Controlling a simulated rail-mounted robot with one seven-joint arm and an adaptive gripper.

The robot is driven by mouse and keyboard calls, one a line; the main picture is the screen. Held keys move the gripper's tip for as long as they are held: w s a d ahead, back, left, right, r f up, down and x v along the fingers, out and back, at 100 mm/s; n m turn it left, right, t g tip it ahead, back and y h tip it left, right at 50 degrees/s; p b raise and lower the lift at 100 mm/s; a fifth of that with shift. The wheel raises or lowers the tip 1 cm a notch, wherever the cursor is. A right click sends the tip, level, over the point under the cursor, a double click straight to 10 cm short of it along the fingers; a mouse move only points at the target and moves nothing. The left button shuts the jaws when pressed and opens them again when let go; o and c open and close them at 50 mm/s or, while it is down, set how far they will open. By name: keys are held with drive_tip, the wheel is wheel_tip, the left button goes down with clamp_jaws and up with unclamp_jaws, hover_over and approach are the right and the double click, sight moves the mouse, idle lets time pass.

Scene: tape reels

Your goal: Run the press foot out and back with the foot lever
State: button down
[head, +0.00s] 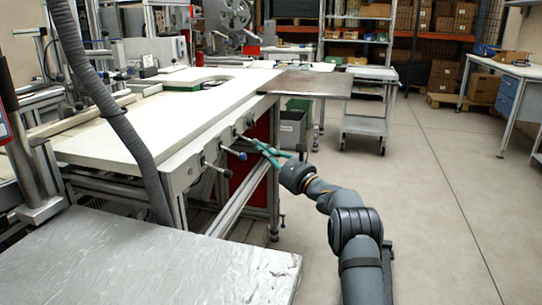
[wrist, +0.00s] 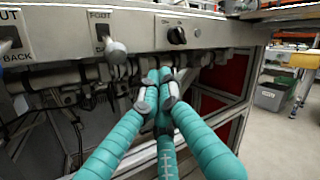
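The foot lever (wrist: 116,50) has a pale rounded end and sticks out of a slot in the grey control panel (wrist: 143,30). A label above it seems to read FOOT; the lower lettering is partly hidden behind the lever. My gripper (wrist: 158,80) has teal fingers with their tips close together and nothing visible between them. In the wrist view it is below and right of the lever, apart from it in the picture. In the head view my gripper (head: 260,146) is beside the bench's front edge, near several small levers.
A black rotary knob (wrist: 177,36) is right of the lever. Pipes and cables run under the panel.

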sight(247, 139)
drive_tip(key=shift+s+r+b, duration=0.45)
drive_tip(key=shift+s+r, duration=0.05)
drive_tip(key=shift+s, duration=0.25)
drive_tip(key=shift+s+r+b, duration=0.4)
drive_tip(key=shift+s+r, duration=0.1)
drive_tip(key=shift+s, duration=0.25)
drive_tip(key=shift+r, duration=0.15)
